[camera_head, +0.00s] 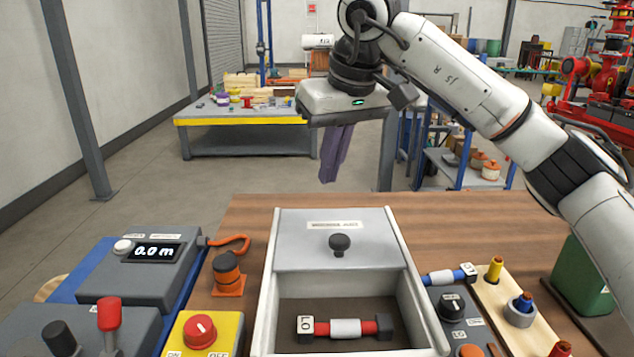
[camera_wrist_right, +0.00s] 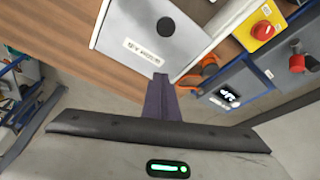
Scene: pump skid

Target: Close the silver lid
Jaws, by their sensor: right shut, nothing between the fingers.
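The silver lid (camera_head: 300,238) is a flat panel with a black knob (camera_head: 340,243) and a label. It covers the far part of a white-walled box (camera_head: 268,300), whose near part is open. Inside the open part lies a red and white rod (camera_head: 345,328) with a square tag. My right gripper (camera_head: 328,180) is shut and empty, fingers pointing down, in the air above and beyond the box's far edge. In the right wrist view the lid (camera_wrist_right: 128,22) and its knob (camera_wrist_right: 166,26) show past the shut purple fingers (camera_wrist_right: 161,80), apart from them. My left gripper is not in view.
Left of the box stand a display unit (camera_head: 140,272), an orange and black part (camera_head: 228,273) and a yellow switch box (camera_head: 203,333). On the right are a dark knob panel (camera_head: 452,308) and a peg board (camera_head: 505,300). The wooden tabletop (camera_head: 470,235) behind is mostly clear.

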